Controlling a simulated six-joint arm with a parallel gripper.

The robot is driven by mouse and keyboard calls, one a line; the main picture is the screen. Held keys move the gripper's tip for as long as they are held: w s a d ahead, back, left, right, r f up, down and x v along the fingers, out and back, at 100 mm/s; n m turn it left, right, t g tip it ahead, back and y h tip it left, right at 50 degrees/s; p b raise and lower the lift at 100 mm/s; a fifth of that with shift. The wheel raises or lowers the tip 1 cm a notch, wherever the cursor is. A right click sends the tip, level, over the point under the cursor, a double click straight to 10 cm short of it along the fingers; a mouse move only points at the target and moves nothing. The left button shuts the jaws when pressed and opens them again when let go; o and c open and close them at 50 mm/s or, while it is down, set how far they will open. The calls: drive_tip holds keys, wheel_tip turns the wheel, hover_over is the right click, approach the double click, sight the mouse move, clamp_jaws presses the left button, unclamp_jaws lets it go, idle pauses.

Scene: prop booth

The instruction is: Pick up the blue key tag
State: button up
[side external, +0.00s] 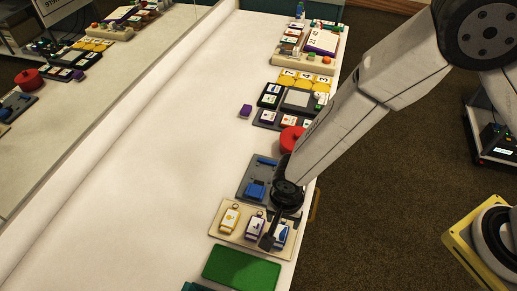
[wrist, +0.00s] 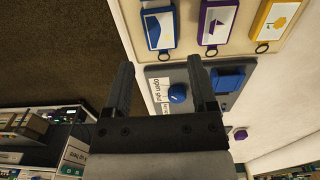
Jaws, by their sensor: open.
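The blue key tag (wrist: 159,26) has a white label with a blue picture and hangs or lies at the end of a row on a beige board (wrist: 250,47). In the side view the blue tag (side external: 280,236) is partly hidden by my gripper (side external: 273,236). My gripper (wrist: 158,64) is open and empty, its fingers pointing toward the blue tag but short of it in the wrist view. A purple key tag (wrist: 215,22) and a yellow key tag (wrist: 274,22) are beside it on the board.
A grey panel with a blue knob (wrist: 177,93) and a blue switch (wrist: 228,79) adjoins the board. A green mat (side external: 241,268) is at the near side. A red round object (side external: 291,138) and more props stand farther back. The white table's left part is clear.

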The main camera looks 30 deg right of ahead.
sight(281, 230)
drive_tip(key=shift+f, duration=0.25)
drive_tip(key=shift+f, duration=0.1)
drive_tip(key=shift+w+f, duration=0.1)
drive_tip(key=shift+f, duration=2.4)
clamp_jaws()
drive_tip(key=shift+r, duration=0.1)
